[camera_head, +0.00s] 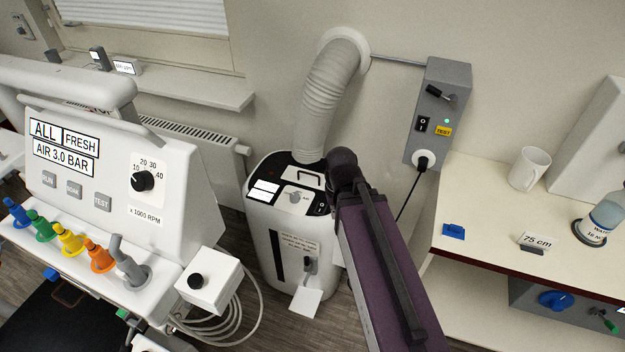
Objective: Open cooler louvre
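The cooler (262,225) is a white upright unit on the floor at the picture's centre, with a ribbed hose (330,95) rising from its top to the wall. Its dark top panel has a grey knob (295,198), a handle and white displays. Its front has a dark vertical slot (276,256), a label, a small grey lever (309,264) and a white flap (305,302) low down. I cannot tell which part is the louvre or how far it is open. My purple and black arm covers the cooler's right side. My gripper does not show.
A white console (110,150) with coloured handpieces stands at left, with a white box (208,282) and coiled cable beside the cooler. A grey wall switch box (438,110) is at upper right. A counter (485,215) holds a mug (530,168) and bottle (606,212).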

